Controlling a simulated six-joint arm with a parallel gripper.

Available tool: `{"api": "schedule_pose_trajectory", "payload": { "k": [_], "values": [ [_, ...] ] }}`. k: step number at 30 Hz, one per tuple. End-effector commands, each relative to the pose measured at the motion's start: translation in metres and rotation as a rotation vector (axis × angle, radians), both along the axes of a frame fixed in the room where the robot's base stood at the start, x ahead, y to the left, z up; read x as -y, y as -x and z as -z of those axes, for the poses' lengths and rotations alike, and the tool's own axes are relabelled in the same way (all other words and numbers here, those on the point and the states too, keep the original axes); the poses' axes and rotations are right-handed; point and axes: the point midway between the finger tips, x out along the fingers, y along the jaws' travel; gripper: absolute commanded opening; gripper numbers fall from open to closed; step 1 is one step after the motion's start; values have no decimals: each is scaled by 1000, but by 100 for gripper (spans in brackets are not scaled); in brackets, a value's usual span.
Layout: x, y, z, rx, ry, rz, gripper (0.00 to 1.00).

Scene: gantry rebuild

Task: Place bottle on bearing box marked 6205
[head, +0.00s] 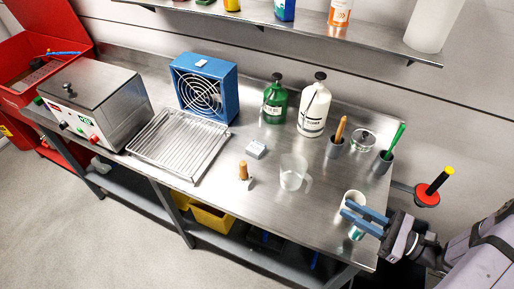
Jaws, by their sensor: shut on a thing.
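My gripper (364,218), with blue fingers, is low over the right front part of the steel bench. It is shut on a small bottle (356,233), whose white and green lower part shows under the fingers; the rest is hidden. I cannot tell whether the bottle touches the bench. A small pale grey-blue box (255,149) lies flat on the middle of the bench, well to the left of my gripper. It looks like a bearing box, but its marking is too small to read. Nothing stands on it.
A clear beaker (294,172) and a wooden-handled tool (244,171) stand near the box. A white cup (352,200) is right by my fingers. Green (274,102) and white (314,107) bottles stand behind. A wire rack (180,142) lies left.

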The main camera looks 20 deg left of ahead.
Motion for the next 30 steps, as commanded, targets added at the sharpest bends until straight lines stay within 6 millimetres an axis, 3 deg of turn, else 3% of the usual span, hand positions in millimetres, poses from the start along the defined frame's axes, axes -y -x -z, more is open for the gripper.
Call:
{"api": "schedule_pose_trajectory", "payload": {
  "k": [3,8,14,23,30],
  "values": [
    [25,-22,6,0,0,147,0],
    [49,-52,15,3,0,278,0],
    [48,-100,19,8,1,314,0],
    [-2,-170,-6,11,1,269,0],
    [-82,-223,-64,16,-2,240,0]
  ]
}}
